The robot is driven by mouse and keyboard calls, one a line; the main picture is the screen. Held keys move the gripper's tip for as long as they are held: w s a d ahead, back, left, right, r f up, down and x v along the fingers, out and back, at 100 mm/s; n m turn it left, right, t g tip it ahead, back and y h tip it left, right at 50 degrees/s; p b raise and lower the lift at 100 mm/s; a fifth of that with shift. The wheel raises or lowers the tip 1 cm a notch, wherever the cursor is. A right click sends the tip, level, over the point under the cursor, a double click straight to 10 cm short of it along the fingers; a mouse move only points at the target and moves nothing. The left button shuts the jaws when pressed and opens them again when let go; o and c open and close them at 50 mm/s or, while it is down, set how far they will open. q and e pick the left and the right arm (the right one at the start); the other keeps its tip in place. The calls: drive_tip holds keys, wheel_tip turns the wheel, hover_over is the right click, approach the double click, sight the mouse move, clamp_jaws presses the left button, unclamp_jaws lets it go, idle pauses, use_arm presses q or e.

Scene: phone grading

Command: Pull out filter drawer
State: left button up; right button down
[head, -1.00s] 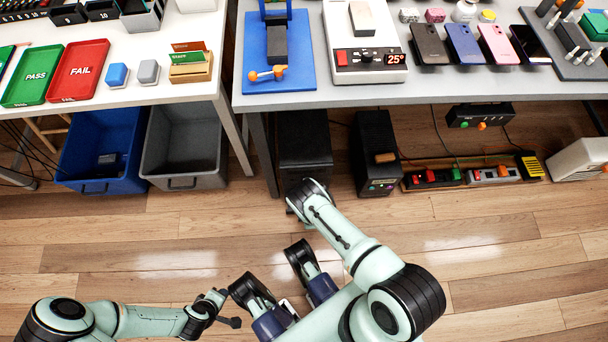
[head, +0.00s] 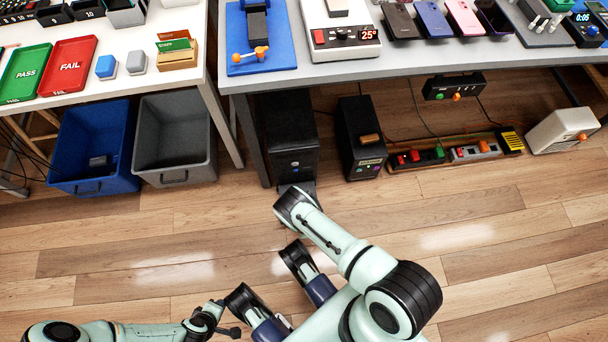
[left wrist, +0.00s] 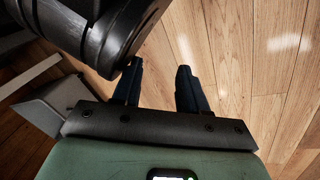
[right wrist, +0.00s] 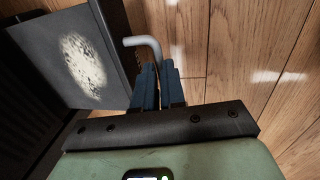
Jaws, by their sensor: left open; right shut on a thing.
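The filter drawer (right wrist: 85,58) is a grey tray with a pale, speckled dusty patch, seen in the right wrist view sticking out of a dark housing. My right gripper (right wrist: 157,72) is shut on its bent grey handle (right wrist: 146,43). In the head view a small grey part of the drawer (head: 299,187) shows at the foot of the black cabinet (head: 290,145); my right wrist hides the handle and fingers there. My left gripper (left wrist: 157,80) is open and empty over the floor, away from the cabinet.
A second black box (head: 360,138) and a power strip (head: 445,154) stand under the grey bench (head: 440,65). Blue (head: 94,186) and grey (head: 178,176) bins stand to the left. The wood floor (head: 130,255) before the cabinet is clear.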

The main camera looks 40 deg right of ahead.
idle(0.3)
drive_tip(key=c, duration=1.2)
unclamp_jaws()
use_arm(q)
drive_tip(key=s+d+r+h+p, duration=0.1)
drive_tip(key=s+d+r+p, duration=0.2)
drive_tip(key=r+p, duration=0.2)
drive_tip(key=shift+d+r+m+g+p, duration=0.35)
drive_tip(key=shift+r+m+g, duration=0.05)
drive_tip(key=shift+r, duration=0.85)
use_arm(e)
wheel_tip(320, 180, up, 13)
drive_tip(key=s+a, duration=0.1)
drive_tip(key=s, duration=0.1)
drive_tip(key=shift+a, duration=0.15)
drive_tip(key=shift+s, duration=0.1)
